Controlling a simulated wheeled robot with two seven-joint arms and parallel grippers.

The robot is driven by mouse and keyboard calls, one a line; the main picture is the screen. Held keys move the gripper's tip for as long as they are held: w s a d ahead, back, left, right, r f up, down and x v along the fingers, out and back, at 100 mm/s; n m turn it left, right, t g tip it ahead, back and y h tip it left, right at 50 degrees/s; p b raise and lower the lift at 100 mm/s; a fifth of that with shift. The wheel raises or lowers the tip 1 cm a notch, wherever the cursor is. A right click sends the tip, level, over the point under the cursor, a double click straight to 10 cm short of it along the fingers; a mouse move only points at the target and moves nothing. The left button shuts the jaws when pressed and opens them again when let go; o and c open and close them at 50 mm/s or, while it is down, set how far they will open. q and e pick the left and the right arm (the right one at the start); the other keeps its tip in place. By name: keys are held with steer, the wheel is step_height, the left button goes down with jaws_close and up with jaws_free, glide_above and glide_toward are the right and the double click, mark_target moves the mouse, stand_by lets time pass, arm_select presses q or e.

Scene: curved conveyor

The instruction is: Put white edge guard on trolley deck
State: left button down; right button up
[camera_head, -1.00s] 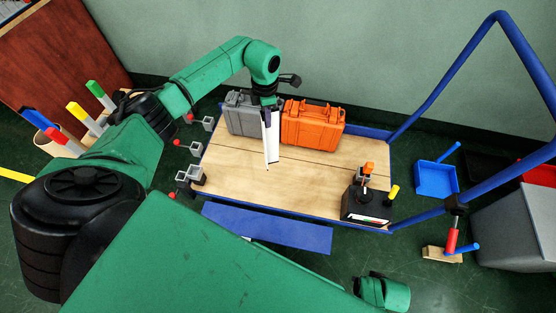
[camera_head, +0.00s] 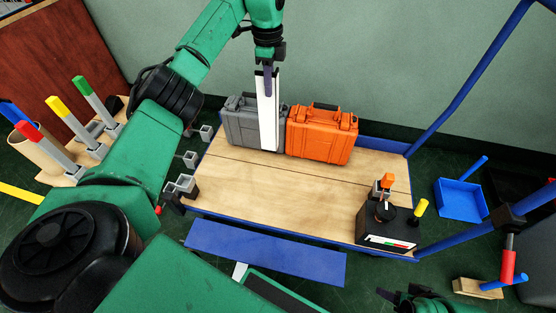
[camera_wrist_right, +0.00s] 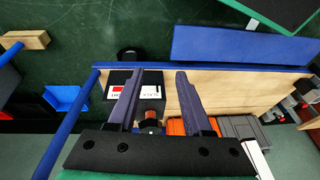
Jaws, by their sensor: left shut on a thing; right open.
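The white edge guard (camera_head: 267,118) is a long narrow strip. It hangs upright in my left gripper (camera_head: 268,78), which is shut on its upper part. In the head view its lower end shows in front of the gap between the two cases; I cannot tell whether it touches the deck. The wooden trolley deck (camera_head: 270,195) is bare across its middle and front. My right gripper (camera_wrist_right: 158,75) is open and empty in its wrist view; it is partly visible at the bottom of the head view. A white strip, likely the guard (camera_wrist_right: 256,160), shows at the wrist view's edge.
A grey case (camera_head: 241,130) and an orange case (camera_head: 322,133) stand at the deck's back. A black device (camera_head: 387,225) stands at its front right corner. A blue handle rail (camera_head: 450,85) rises at the right. Grey clamps (camera_head: 183,186) line the left edge.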

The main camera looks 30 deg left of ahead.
arm_select(q)
steer(key=b, duration=0.3)
glide_above(271, 134)
step_height(271, 134, down, 11)
steer(key=shift+a+r, duration=0.1)
step_height(271, 134, down, 8)
steer(key=shift+w+f+b, duration=0.1)
steer(key=shift+f+b, duration=0.05)
steer(key=shift+b, duration=1.1)
steer(key=c, duration=1)
jaws_free()
steer(key=shift+f, duration=0.1)
arm_select(e)
steer(key=w+a+f+t+y, duration=0.2)
steer(key=a+f+t, duration=0.1)
steer(key=a, duration=0.2)
steer(key=w+a+f+t+y, duration=0.2)
steer(key=a+f+t+y, duration=0.1)
steer(key=a, duration=0.3)
steer(key=shift+a+f+t, duration=0.25)
steer(key=shift+t, duration=0.45)
steer(key=shift+w, duration=0.1)
